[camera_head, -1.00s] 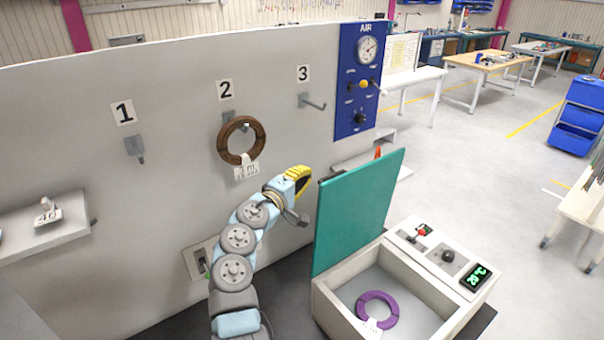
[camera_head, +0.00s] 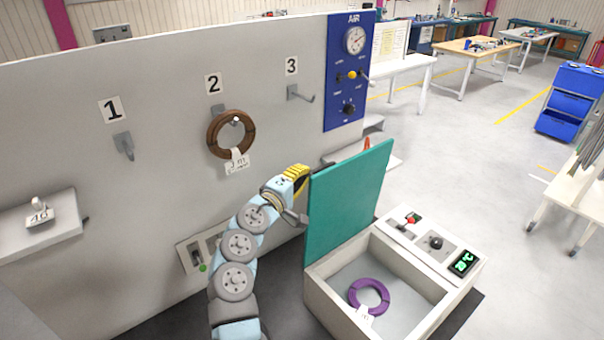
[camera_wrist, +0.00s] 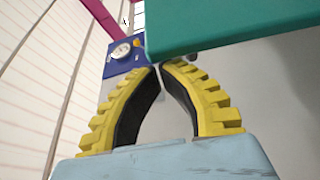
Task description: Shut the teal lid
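The teal lid (camera_head: 345,200) stands open, nearly upright, along the back left edge of a white box (camera_head: 318,300). A purple ring (camera_head: 368,296) with a white tag lies inside the box. My gripper (camera_head: 304,190) is just left of the lid's left edge, near its upper part. In the wrist view my gripper (camera_wrist: 159,66) has its yellow fingertips together with nothing between them. The lid (camera_wrist: 235,28) fills the upper right there, just beyond the fingertips. I cannot tell whether they touch it.
A grey panel (camera_head: 150,75) with numbered hooks stands behind my arm, and a brown ring (camera_head: 212,150) hangs under number 2. A blue air panel (camera_head: 348,105) is behind the lid. The box's control panel (camera_head: 430,240) is at its right. Open floor lies further right.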

